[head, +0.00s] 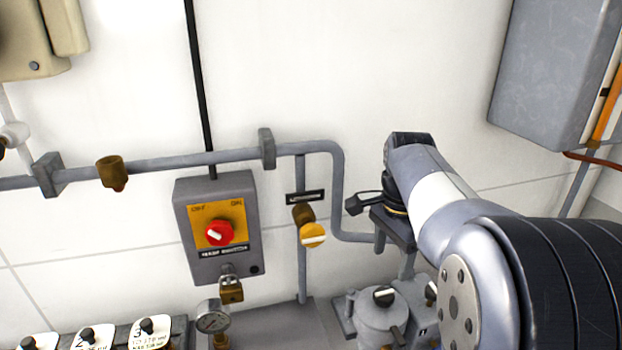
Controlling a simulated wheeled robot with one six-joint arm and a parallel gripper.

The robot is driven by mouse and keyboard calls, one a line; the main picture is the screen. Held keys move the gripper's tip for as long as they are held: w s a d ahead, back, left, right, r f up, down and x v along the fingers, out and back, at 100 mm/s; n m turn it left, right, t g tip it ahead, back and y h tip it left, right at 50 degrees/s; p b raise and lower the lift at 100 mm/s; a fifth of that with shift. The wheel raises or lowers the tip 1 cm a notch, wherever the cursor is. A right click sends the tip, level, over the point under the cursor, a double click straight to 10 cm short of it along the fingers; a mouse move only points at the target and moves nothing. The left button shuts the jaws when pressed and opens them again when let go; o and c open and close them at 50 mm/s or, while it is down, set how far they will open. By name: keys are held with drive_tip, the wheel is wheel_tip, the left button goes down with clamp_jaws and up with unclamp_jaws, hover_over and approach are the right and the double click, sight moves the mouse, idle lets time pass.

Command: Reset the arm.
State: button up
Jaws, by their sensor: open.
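My arm enters from the lower right and reaches up and left toward the wall. Its large dark joint is close to the camera, and a white and grey link runs to a dark joint near the bent pipe. I cannot tell whether the arm touches either. Nothing is seen held.
A grey switch box (226,263) with a red knob (219,232) is on the white wall. A grey pipe (200,159) crosses behind it. A yellow-capped valve (313,235), pressure gauge (212,317) and grey canister (382,322) stand nearby. A grey cabinet (555,70) hangs upper right.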

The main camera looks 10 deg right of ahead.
sight(384, 292)
wheel_tip(384, 292, down, 10)
drive_tip(key=shift+r, duration=0.2)
idle(0.3)
